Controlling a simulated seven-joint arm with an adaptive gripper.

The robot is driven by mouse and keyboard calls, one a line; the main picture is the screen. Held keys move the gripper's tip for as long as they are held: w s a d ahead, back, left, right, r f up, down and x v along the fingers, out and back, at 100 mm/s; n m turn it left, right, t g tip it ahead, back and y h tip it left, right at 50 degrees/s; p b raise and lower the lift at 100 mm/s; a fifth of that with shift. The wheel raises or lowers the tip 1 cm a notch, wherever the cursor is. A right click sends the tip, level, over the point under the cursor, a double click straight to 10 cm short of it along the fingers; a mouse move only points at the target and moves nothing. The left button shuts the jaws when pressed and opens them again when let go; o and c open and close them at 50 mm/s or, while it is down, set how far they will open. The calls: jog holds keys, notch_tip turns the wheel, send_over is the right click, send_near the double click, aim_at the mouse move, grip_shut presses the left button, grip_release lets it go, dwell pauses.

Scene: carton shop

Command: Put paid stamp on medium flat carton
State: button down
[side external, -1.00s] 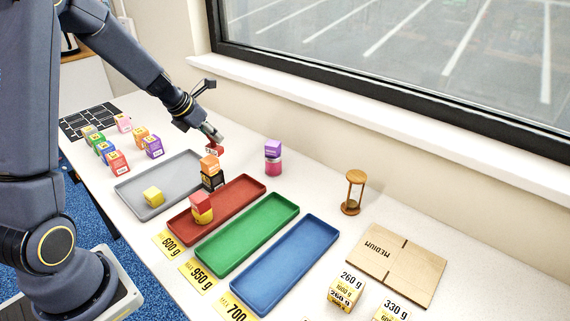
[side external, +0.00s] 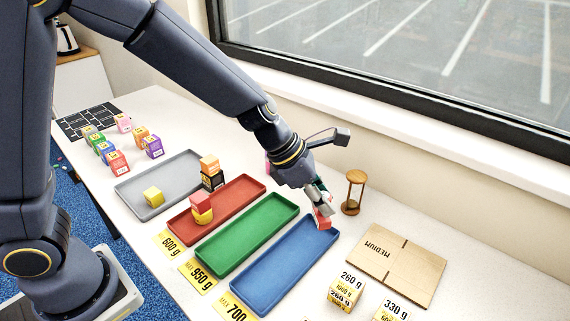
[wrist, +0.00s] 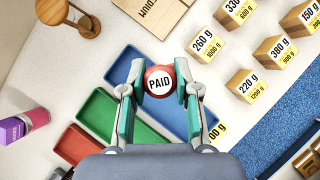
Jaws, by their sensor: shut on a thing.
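My gripper (side external: 322,212) is shut on the red paid stamp (wrist: 159,81), whose round top reads PAID in the wrist view. In the side view the stamp (side external: 324,223) is held above the far end of the blue tray, partly hidden by the fingers. The medium flat carton (side external: 397,262) is a light brown flat sheet with a slot, marked MEDIUM, lying on the table to the right of my gripper. Part of the carton also shows at the top of the wrist view (wrist: 152,12). The stamp and carton are apart.
An hourglass (side external: 354,192) stands just right of my gripper, behind the carton. Blue (side external: 236,289), green (side external: 206,255) and red (side external: 177,230) trays lie to the left, a grey tray (side external: 124,189) beyond. Weight-marked boxes (side external: 346,292) stand in front of the carton. The window wall bounds the back.

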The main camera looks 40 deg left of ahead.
jog(key=s+d+m, duration=0.2)
jog(key=s+d, duration=0.1)
jog(key=d, duration=0.3)
send_over(381, 261)
jog(key=shift+g+h, duration=0.3)
jog(key=shift+g, duration=0.1)
jog(key=shift+s+f, duration=0.1)
jog(key=shift+f, duration=6.3)
jog(key=shift+f, duration=0.1)
jog(key=c, duration=0.8)
grip_release()
jog(key=shift+c, duration=0.2)
